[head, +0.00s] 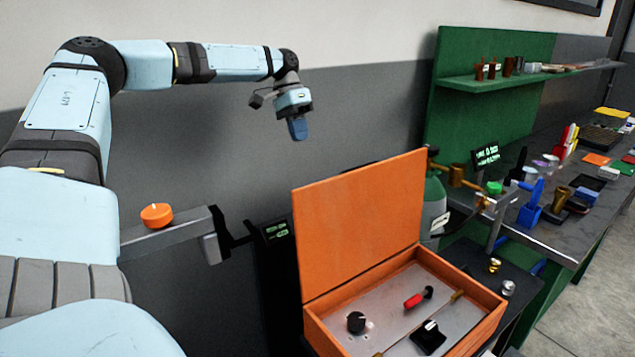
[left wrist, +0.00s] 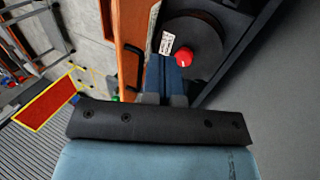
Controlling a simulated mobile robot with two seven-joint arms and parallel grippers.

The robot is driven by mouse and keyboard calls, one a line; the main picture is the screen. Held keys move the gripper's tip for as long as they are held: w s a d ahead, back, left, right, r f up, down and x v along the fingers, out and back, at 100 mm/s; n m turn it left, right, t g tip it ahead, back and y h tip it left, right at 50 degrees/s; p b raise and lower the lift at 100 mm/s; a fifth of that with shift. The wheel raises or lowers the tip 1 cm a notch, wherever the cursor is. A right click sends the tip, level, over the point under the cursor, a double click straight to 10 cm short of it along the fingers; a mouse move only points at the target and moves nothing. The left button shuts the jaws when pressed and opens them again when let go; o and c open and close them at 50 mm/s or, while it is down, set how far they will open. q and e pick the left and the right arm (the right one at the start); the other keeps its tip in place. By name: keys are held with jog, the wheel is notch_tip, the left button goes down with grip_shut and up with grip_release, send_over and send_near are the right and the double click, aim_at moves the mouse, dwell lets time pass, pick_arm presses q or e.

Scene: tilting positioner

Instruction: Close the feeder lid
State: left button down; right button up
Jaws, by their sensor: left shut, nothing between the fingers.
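The feeder is an orange box (head: 461,268) at the lower middle of the head view. Its orange lid (head: 360,215) stands open, nearly upright, along the box's back left side. My left gripper (head: 297,130) is shut and empty, pointing down in the air, above and to the left of the lid's top edge and apart from it. In the left wrist view its blue fingers (left wrist: 164,75) are together, beside an orange part (left wrist: 130,25) with a black handle. I cannot tell whether that part is the lid or the box wall. My right gripper is not in view.
The open box holds a black knob (head: 356,322), a red-handled part (head: 417,298) and a thin rod. A gas cylinder (head: 434,205) stands behind the lid. A cluttered bench (head: 520,222) is at the right. An orange button (head: 156,214) sits on a grey beam at left.

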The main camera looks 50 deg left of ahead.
pick_arm(q)
jog(key=d+f+p, duration=0.3)
jog(key=d+f, duration=0.5)
jog(key=shift+s+f, duration=0.3)
jog(key=shift+s, duration=0.15)
jog(key=shift+d, duration=0.1)
jog(key=shift+d, duration=0.1)
